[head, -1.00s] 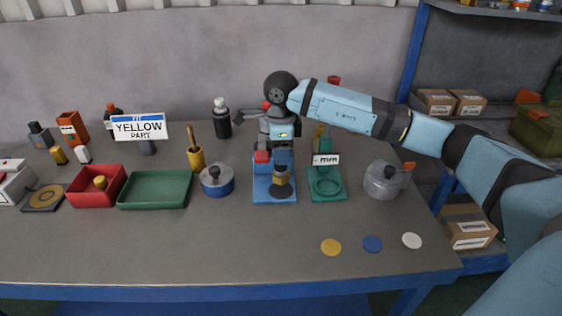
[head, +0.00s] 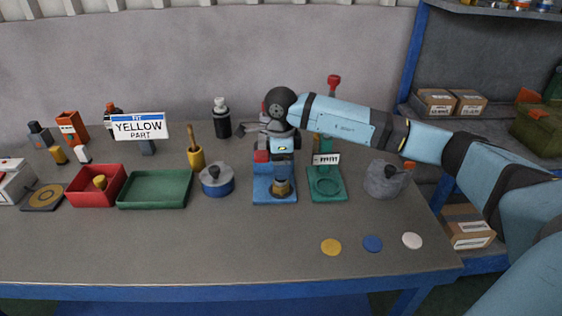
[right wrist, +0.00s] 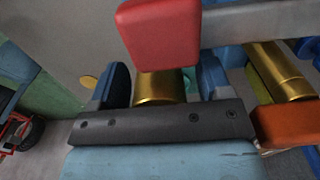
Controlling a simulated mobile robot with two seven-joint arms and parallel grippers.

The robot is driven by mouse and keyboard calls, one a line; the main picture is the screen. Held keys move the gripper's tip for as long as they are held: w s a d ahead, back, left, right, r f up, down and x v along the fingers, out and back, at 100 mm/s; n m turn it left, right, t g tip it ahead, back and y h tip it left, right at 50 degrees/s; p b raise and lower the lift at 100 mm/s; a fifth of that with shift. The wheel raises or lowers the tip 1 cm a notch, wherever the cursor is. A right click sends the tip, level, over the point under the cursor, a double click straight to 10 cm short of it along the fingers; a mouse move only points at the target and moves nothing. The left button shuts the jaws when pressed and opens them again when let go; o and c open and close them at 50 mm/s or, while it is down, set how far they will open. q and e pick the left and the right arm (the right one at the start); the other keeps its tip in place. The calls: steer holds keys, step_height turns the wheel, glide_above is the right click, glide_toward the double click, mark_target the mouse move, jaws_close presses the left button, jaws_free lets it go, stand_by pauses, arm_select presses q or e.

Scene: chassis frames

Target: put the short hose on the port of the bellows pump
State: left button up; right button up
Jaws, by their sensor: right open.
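I cannot make out a short hose or a bellows pump in these frames. My right gripper (head: 283,168) points down over the blue stand (head: 262,194), mostly hidden by the wrist in the head view. A brass cylinder (head: 281,187) is at the front of this stand. In the right wrist view, the two blue finger pads of my right gripper (right wrist: 163,84) are apart on either side of the brass cylinder (right wrist: 158,89). The gripper is open. A red block (right wrist: 160,35) hides part of the view there. My left gripper is out of view.
A green stand (head: 326,195) with an "mm" sign is close on the right, a blue-grey pot (head: 216,182) on the left. A green tray (head: 155,203), a red box (head: 75,190) and a grey pot (head: 384,182) stand farther out. The front of the table is mostly clear.

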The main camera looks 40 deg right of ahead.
step_height(320, 180, up, 12)
steer(key=shift+r, duration=0.2)
stand_by(0.6)
